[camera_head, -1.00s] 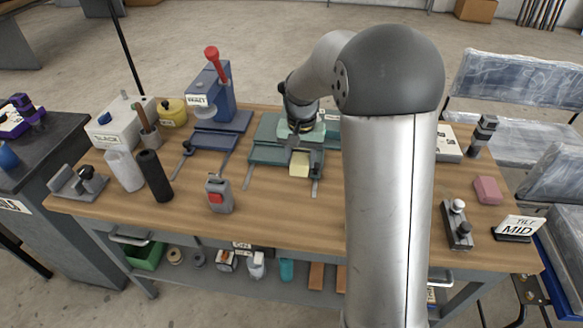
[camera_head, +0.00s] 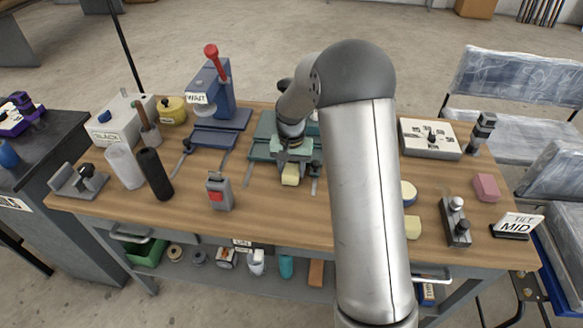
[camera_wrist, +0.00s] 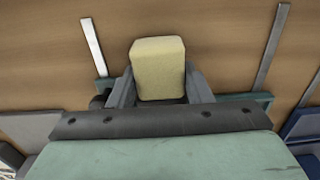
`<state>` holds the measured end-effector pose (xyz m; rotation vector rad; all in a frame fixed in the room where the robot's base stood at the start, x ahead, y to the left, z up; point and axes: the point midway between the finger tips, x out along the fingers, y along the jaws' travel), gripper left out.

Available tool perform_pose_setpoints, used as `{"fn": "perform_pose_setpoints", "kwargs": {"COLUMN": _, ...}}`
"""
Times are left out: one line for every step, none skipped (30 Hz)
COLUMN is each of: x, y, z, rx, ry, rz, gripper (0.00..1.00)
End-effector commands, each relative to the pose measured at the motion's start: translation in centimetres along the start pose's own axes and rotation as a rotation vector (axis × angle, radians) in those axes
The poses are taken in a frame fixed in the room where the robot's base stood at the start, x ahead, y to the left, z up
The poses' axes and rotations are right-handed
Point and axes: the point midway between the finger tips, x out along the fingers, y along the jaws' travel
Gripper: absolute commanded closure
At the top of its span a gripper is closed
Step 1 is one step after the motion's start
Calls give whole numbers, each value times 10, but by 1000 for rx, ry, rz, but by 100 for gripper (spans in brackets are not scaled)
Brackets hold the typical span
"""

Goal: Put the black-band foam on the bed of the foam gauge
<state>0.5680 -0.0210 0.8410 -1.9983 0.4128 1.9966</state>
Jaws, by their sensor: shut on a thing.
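My gripper (camera_head: 291,168) is shut on a pale yellow foam block (camera_head: 290,176), which also shows between the dark fingers in the wrist view (camera_wrist: 158,68). No black band is visible on the faces in view; the fingers hide its sides. The block is at the front of a green fixture (camera_head: 262,152), between two metal strips that reach forward over the table. This fixture may be the foam gauge, but my gripper and arm hide much of it. I cannot tell whether the block touches anything below.
A blue press marked WAIT (camera_head: 212,95) stands left of the green fixture. A grey device with a red button (camera_head: 219,192) is at front left. A yellow foam piece (camera_head: 412,226) and a pink block (camera_head: 486,188) lie to the right. Bare wood lies in front of the fixture.

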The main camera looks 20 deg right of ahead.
Motion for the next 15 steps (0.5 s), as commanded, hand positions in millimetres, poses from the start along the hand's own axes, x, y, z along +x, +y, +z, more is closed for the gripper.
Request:
{"fn": "perform_pose_setpoints", "kwargs": {"x": 3, "y": 0, "z": 0, "rx": 0, "ry": 0, "rz": 0, "gripper": 77}}
{"fn": "perform_pose_setpoints", "kwargs": {"x": 3, "y": 0, "z": 0, "rx": 0, "ry": 0, "rz": 0, "gripper": 53}}
{"fn": "perform_pose_setpoints", "kwargs": {"x": 2, "y": 0, "z": 0, "rx": 0, "ry": 0, "rz": 0, "gripper": 41}}
{"fn": "perform_pose_setpoints", "kwargs": {"x": 2, "y": 0, "z": 0, "rx": 0, "ry": 0, "rz": 0, "gripper": 34}}
{"fn": "perform_pose_setpoints", "kwargs": {"x": 2, "y": 0, "z": 0, "rx": 0, "ry": 0, "rz": 0, "gripper": 34}}
{"fn": "perform_pose_setpoints", "kwargs": {"x": 2, "y": 0, "z": 0, "rx": 0, "ry": 0, "rz": 0, "gripper": 34}}
{"fn": "perform_pose_setpoints", "kwargs": {"x": 2, "y": 0, "z": 0, "rx": 0, "ry": 0, "rz": 0, "gripper": 34}}
{"fn": "perform_pose_setpoints", "kwargs": {"x": 2, "y": 0, "z": 0, "rx": 0, "ry": 0, "rz": 0, "gripper": 34}}
{"fn": "perform_pose_setpoints", "kwargs": {"x": 2, "y": 0, "z": 0, "rx": 0, "ry": 0, "rz": 0, "gripper": 34}}
{"fn": "perform_pose_setpoints", "kwargs": {"x": 2, "y": 0, "z": 0, "rx": 0, "ry": 0, "rz": 0, "gripper": 34}}
{"fn": "perform_pose_setpoints", "kwargs": {"x": 2, "y": 0, "z": 0, "rx": 0, "ry": 0, "rz": 0, "gripper": 34}}
{"fn": "perform_pose_setpoints", "kwargs": {"x": 1, "y": 0, "z": 0, "rx": 0, "ry": 0, "rz": 0, "gripper": 34}}
{"fn": "perform_pose_setpoints", "kwargs": {"x": 0, "y": 0, "z": 0, "rx": 0, "ry": 0, "rz": 0, "gripper": 34}}
{"fn": "perform_pose_setpoints", "kwargs": {"x": -2, "y": 0, "z": 0, "rx": 0, "ry": 0, "rz": 0, "gripper": 34}}
{"fn": "perform_pose_setpoints", "kwargs": {"x": -5, "y": 0, "z": 0, "rx": 0, "ry": 1, "rz": 0, "gripper": 34}}
